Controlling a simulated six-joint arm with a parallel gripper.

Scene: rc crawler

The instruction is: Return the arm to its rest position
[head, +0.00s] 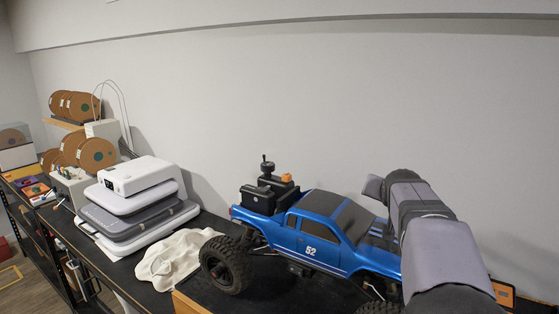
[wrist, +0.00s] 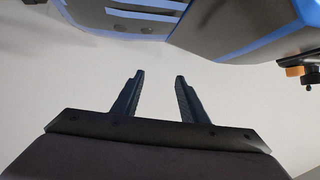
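My arm comes in from the lower right of the head view and reaches up beside the blue crawler truck (head: 318,240), over its right end. The gripper itself is hidden behind my arm in the head view. In the wrist view my gripper (wrist: 159,76) shows two dark fingers standing apart with nothing between them. The truck's blue and grey body (wrist: 225,25) fills the top of that view, beyond the fingertips. The view looks inverted there, with the pale wall behind the fingers.
A white cloth (head: 172,258) and stacked white and grey cases (head: 135,205) lie left. Brown spools (head: 96,154) stand further left. An orange-edged item (head: 504,293) is at the right.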

